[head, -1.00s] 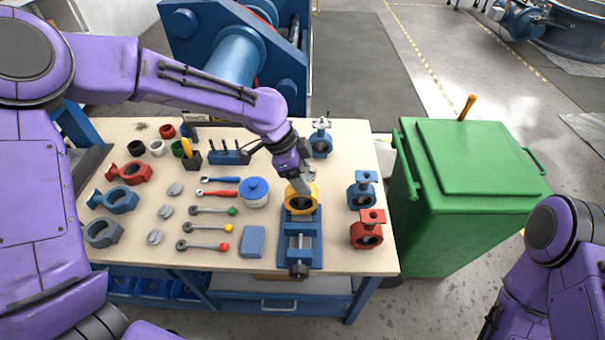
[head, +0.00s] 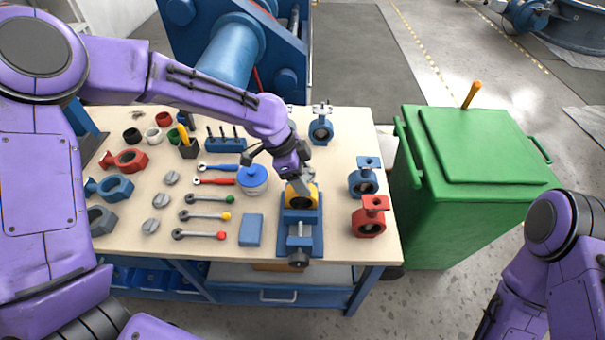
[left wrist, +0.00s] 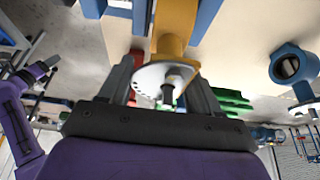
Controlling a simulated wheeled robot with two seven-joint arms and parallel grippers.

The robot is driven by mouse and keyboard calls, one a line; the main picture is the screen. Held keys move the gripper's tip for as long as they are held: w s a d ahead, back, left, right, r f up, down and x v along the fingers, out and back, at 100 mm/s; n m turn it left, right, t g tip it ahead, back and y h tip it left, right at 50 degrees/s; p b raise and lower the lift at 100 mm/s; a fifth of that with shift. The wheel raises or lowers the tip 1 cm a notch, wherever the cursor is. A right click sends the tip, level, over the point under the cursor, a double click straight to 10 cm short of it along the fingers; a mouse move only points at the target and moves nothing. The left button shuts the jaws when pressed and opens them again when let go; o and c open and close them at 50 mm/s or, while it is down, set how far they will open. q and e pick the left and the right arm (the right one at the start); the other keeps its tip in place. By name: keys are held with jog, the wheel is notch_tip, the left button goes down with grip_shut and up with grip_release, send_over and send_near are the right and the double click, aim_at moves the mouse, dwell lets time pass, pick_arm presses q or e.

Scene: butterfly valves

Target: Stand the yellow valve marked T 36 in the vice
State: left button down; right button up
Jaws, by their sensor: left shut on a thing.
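The yellow valve (head: 301,196) is at the blue vice (head: 300,235), at its far end, and looks upright. Whether it is seated between the jaws cannot be made out. My left gripper (head: 302,181) is above the valve, shut on its top. In the left wrist view the yellow valve (left wrist: 174,22) shows with its round pale plate (left wrist: 160,84) and stem between my fingers. The marking T 36 is not legible. My right arm shows at the right edge of the head view; its gripper is out of the frame.
Blue valves (head: 363,180) and a red valve (head: 370,217) stand right of the vice. A white tub with a blue lid (head: 253,177), a blue box (head: 251,229) and several handles lie to its left. A green bin (head: 475,180) stands right of the bench.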

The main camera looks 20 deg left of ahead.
pick_arm(q)
jog(key=shift+p, duration=0.3)
dwell(0.6)
jog(key=shift+c, duration=1.3)
grip_release()
jog(key=shift+o, duration=0.6)
jog(key=shift+s, duration=0.1)
jog(key=b+v, duration=0.1)
jog(key=v, duration=0.9)
jog(key=shift+r, duration=0.3)
jog(key=shift+a, duration=0.1)
